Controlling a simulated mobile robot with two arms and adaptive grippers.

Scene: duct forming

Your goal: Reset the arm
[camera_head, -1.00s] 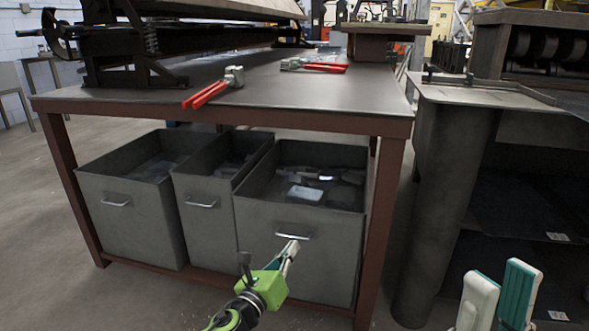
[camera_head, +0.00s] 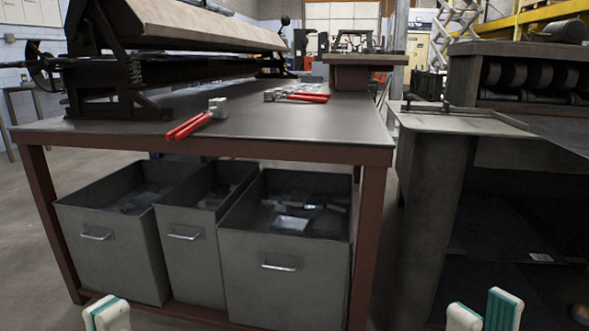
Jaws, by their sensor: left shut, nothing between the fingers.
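My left gripper (camera_head: 107,313) shows only its white and green fingertips at the bottom edge, left of centre. The fingers are together with nothing between them, in front of the bins. My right gripper (camera_head: 485,314) shows at the bottom right. Its white and green fingertips stand apart, with nothing seen between them. The rest of both arms is out of view.
A dark-topped table (camera_head: 285,125) with a red-brown frame stands ahead. Red-handled pliers (camera_head: 188,127) and another red-handled tool (camera_head: 306,98) lie on it. Metal bins (camera_head: 280,285) with scrap stand underneath. A grey machine (camera_head: 428,200) stands at right.

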